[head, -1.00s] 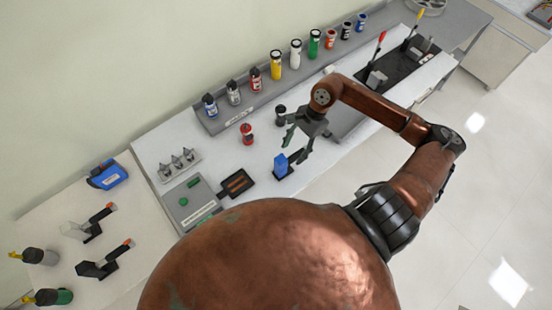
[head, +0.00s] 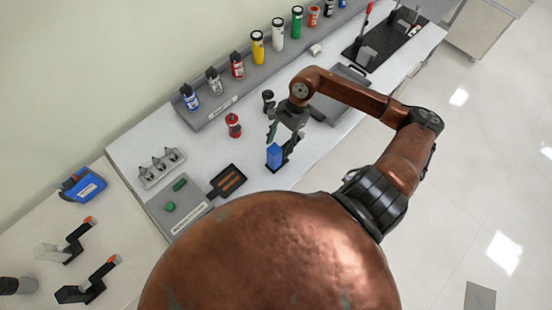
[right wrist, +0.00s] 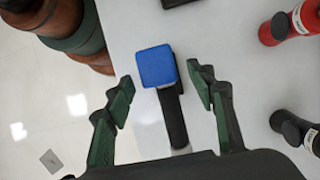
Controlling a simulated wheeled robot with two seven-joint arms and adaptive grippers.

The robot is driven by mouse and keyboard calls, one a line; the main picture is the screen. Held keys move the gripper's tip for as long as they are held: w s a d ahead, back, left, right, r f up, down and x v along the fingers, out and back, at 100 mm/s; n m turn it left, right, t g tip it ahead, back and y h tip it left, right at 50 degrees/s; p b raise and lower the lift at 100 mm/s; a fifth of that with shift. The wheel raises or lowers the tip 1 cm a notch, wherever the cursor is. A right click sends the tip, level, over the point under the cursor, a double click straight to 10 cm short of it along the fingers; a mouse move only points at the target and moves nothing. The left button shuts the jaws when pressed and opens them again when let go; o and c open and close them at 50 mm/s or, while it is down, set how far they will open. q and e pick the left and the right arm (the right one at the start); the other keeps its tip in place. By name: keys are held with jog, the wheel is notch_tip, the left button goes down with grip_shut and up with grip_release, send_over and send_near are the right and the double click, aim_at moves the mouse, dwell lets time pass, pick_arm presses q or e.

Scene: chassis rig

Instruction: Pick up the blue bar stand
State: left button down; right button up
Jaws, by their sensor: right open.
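The blue bar stand (head: 274,155) is a small blue block with a black part beside it, on the white bench top. In the right wrist view its blue square top (right wrist: 156,66) and a black bar (right wrist: 173,118) show between the fingers. My right gripper (head: 279,139) is open, with its green-padded fingers just above and around the blue block. In the right wrist view the open fingertips (right wrist: 160,82) stand to either side of the block, apart from it. My left gripper is not in view.
A red bottle (head: 233,125) and a dark bottle (head: 267,98) stand near the gripper. A black tray (head: 228,181) lies left of the block. A grey rack (head: 221,108) carries several coloured bottles along the wall. Bare bench (head: 205,152) lies to the left.

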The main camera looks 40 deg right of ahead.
aim_at(270, 163)
jog(key=shift+x, duration=0.9)
jog(key=p+x, duration=0.1)
jog(key=x, duration=0.3)
jog(key=shift+a+p, duration=0.35)
jog(key=shift+p, duration=0.05)
jog(key=shift+f, duration=0.35)
grip_shut()
